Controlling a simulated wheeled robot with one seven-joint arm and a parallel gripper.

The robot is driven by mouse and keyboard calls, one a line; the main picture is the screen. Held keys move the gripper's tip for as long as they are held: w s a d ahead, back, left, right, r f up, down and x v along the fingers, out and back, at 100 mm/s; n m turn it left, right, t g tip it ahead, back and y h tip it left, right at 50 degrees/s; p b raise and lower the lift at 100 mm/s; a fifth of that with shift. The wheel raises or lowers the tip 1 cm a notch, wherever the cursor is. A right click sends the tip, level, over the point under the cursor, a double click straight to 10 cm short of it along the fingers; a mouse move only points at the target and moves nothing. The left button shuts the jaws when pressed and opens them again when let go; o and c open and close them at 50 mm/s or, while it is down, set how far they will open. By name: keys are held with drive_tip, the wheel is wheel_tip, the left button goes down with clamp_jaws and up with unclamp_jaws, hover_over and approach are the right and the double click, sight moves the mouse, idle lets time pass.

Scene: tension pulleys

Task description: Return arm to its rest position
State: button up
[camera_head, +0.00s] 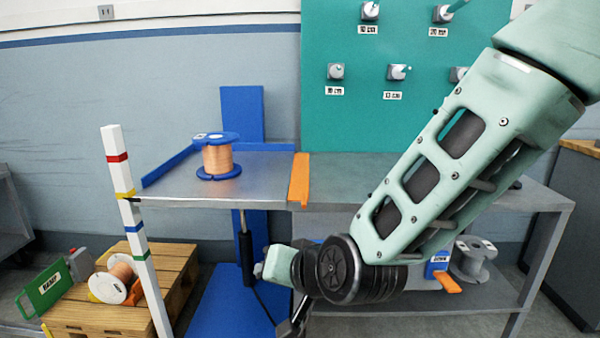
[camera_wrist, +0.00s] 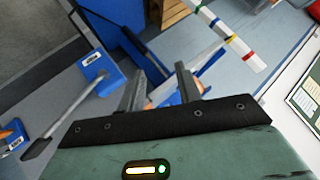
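My arm comes in from the upper right in the head view and bends down in front of the bench. In the wrist view the two fingers of my gripper (camera_wrist: 160,88) stand apart, with no object visibly clamped. Something orange and blue shows between and beyond them, partly hidden. A copper-wire spool with blue flanges (camera_head: 217,158) stands upright on the metal platform (camera_head: 262,180), clear of my gripper.
A white pole with coloured bands (camera_head: 130,220) stands left of the platform. The teal pegboard (camera_head: 400,120) is behind. A grey spool (camera_head: 471,262) sits on the lower shelf.

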drive_tip(key=s+d+n+g+h, duration=0.6)
drive_tip(key=s+d+n+g, duration=0.2)
drive_tip(key=s+d, duration=1.2)
wheel_tip(320, 180, up, 27)
drive_tip(key=a+p, duration=0.2)
drive_tip(key=p, duration=2.5)
drive_tip(key=shift+s, duration=0.4)
